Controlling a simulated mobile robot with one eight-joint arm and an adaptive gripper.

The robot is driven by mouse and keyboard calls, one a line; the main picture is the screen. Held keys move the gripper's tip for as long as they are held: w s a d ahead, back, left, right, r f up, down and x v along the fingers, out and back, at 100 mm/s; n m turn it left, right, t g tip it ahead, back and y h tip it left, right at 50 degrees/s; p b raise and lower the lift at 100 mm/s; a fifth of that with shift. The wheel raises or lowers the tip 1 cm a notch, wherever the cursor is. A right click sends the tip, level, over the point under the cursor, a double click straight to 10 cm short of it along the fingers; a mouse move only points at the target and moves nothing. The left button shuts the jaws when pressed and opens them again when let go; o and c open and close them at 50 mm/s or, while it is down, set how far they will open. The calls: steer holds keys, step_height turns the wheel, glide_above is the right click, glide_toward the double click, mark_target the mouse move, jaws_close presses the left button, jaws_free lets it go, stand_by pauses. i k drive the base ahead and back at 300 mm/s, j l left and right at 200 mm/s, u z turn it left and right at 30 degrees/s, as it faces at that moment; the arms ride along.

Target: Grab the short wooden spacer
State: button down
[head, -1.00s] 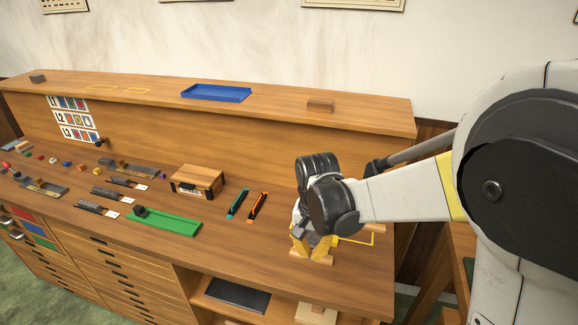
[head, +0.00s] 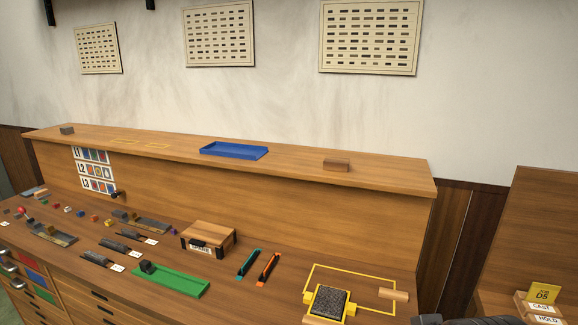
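One small light wooden piece (head: 394,294) lies at the right side of the yellow outline on the bench. Another wooden piece (head: 318,321) shows at the bottom edge, in front of a yellow-framed block with a dark, rough top (head: 328,301), and is partly cut off. I cannot tell for sure which of them is the short spacer. My gripper is out of view; only a dark part of my arm shows at the bottom right edge.
A green tray (head: 170,281), teal tool (head: 249,264), orange tool (head: 268,269) and wooden box (head: 208,236) stand to the left. The raised shelf holds a blue tray (head: 234,150) and a brown block (head: 336,165). Labelled boxes (head: 540,308) stand at the right.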

mark_target(387, 294)
steer(key=l+u, duration=0.25)
steer(key=u, duration=0.25)
steer(key=l+u, duration=0.25)
steer(key=u, duration=0.25)
steer(key=k, duration=0.05)
